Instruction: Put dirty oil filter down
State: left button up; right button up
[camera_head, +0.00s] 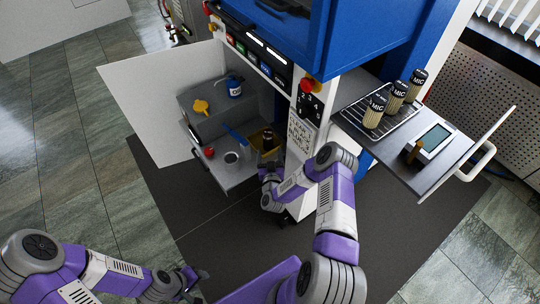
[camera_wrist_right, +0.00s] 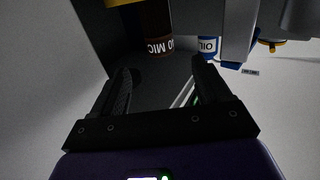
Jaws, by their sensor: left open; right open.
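A dark oil filter (camera_head: 267,139) stands at the yellow tray (camera_head: 256,137) in the open lower compartment of the press. In the right wrist view the brown filter (camera_wrist_right: 155,32) shows upside down with "MIC" lettering, beyond the fingertips and apart from them. My right gripper (camera_head: 268,172) is just in front of the tray. Its two fingers (camera_wrist_right: 162,85) are spread with nothing between them. My left gripper (camera_head: 192,281) is open and empty, low at the left over the floor, far from the filter.
Three "MIC" filters (camera_head: 397,95) stand on a rack on the right shelf (camera_head: 413,160), beside a small display.

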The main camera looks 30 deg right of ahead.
jog(key=s+a+f+n+g+y, duration=0.1)
jog(key=s+a+f+g+y, duration=0.1)
jog(key=s+a+y, duration=0.3)
jog(key=s+a+f+n+g+y, duration=0.1)
jog(key=a+f+g+y, duration=0.1)
jog(key=a, duration=0.6)
jog(key=s+a+f+n+g+y, duration=0.1)
jog(key=s+a+f+g+y, duration=0.1)
jog(key=s+a+g+y, duration=0.3)
jog(key=s+a+g, duration=0.3)
jog(key=s, duration=0.5)
jog(key=s+a+r+g, duration=0.1)
jog(key=s+a+g, duration=0.2)
jog(key=s, duration=0.5)
jog(key=shift+s+a+y, duration=0.15)
jog(key=shift+a+y, duration=0.1)
jog(key=shift+y, duration=0.05)
jog(key=shift+r, duration=0.15)
